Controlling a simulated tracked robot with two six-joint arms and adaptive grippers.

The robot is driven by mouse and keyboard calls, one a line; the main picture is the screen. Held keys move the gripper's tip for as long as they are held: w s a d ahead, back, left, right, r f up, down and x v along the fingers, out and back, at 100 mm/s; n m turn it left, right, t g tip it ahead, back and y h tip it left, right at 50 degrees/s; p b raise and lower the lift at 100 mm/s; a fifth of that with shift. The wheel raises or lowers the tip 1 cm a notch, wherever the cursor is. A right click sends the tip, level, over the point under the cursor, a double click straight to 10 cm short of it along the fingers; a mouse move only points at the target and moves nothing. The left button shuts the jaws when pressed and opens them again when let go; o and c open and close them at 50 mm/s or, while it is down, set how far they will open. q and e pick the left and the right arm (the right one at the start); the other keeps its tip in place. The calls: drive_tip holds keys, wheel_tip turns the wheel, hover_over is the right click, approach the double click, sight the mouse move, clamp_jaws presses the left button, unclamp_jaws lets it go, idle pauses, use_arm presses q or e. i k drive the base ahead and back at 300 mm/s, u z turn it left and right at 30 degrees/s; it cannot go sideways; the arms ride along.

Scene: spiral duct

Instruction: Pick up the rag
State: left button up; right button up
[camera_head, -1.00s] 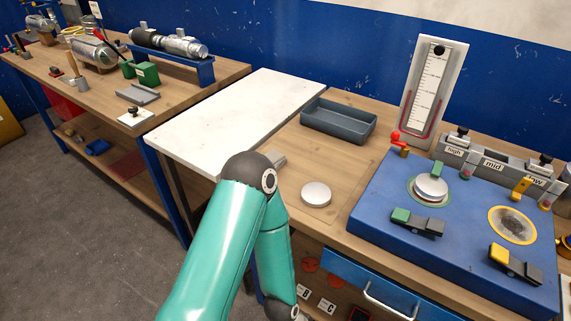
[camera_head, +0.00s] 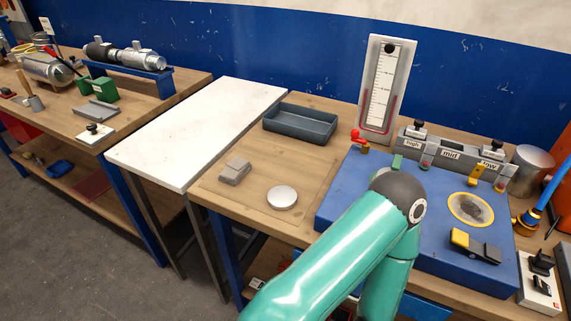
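No thing is plainly a rag. A small grey folded-looking piece (camera_head: 235,171) lies on the wooden bench, left of a round silver disc (camera_head: 282,197); it may be cloth, but I cannot tell. A crumpled-looking blue item (camera_head: 60,167) lies on the lower shelf of the left bench, too small to identify. A teal arm of mine with a dark joint crosses the lower right and covers part of the blue panel. Neither gripper shows.
A dark grey tray (camera_head: 300,139) stands behind the disc. A white tabletop (camera_head: 200,130) is clear. A blue panel (camera_head: 345,190) with clamps and a gauge board (camera_head: 383,90) fill the right. The left bench (camera_head: 150,108) holds several tools.

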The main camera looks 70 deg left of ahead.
sight(236, 170)
drive_tip(key=z, duration=0.05)
drive_tip(key=k, duration=1.6)
drive_tip(key=u, duration=1.1)
drive_tip(key=i, duration=1)
